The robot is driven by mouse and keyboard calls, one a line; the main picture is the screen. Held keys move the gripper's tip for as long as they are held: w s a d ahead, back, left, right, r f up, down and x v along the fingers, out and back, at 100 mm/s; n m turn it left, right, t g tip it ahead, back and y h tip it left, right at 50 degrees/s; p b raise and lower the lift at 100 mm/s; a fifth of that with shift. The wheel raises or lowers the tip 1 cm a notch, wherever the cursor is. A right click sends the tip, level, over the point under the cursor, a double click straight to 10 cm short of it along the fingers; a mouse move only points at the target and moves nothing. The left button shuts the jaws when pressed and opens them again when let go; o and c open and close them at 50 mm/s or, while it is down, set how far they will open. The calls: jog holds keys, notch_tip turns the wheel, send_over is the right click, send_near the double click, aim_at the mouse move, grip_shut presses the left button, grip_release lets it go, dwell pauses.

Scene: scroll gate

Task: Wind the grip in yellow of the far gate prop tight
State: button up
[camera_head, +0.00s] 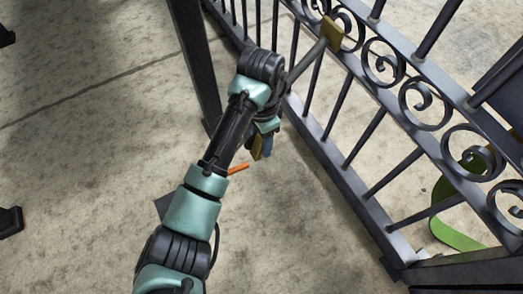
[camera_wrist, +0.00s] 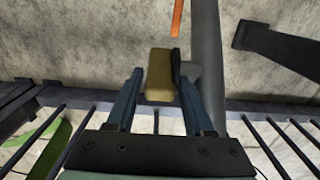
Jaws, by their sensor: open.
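The yellow grip (camera_wrist: 160,72) is a short block with a dark part on its right side, beside the prop's grey pole (camera_wrist: 207,45) in the wrist view. My gripper (camera_wrist: 159,84) is open, its two blue fingers on either side of the grip, with visible gaps at both sides. In the head view the grip (camera_head: 257,149) shows small beside my gripper (camera_head: 264,144), partly hidden by my arm. The prop's pole (camera_head: 308,60) runs up to a brass-coloured plate (camera_head: 332,33) on the gate; its lower part is hidden there.
The dark scrollwork gate (camera_head: 345,165) stands close on the right, its bars near my wrist. An orange rod (camera_head: 238,169) sticks out low near the grip; it also shows in the wrist view (camera_wrist: 178,18). A dark post (camera_head: 197,60) stands behind. Concrete ground at left is mostly clear.

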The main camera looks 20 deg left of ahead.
aim_at(261, 147)
jog(key=shift+f+b, duration=0.85)
jog(key=shift+f, duration=0.75)
grip_shut()
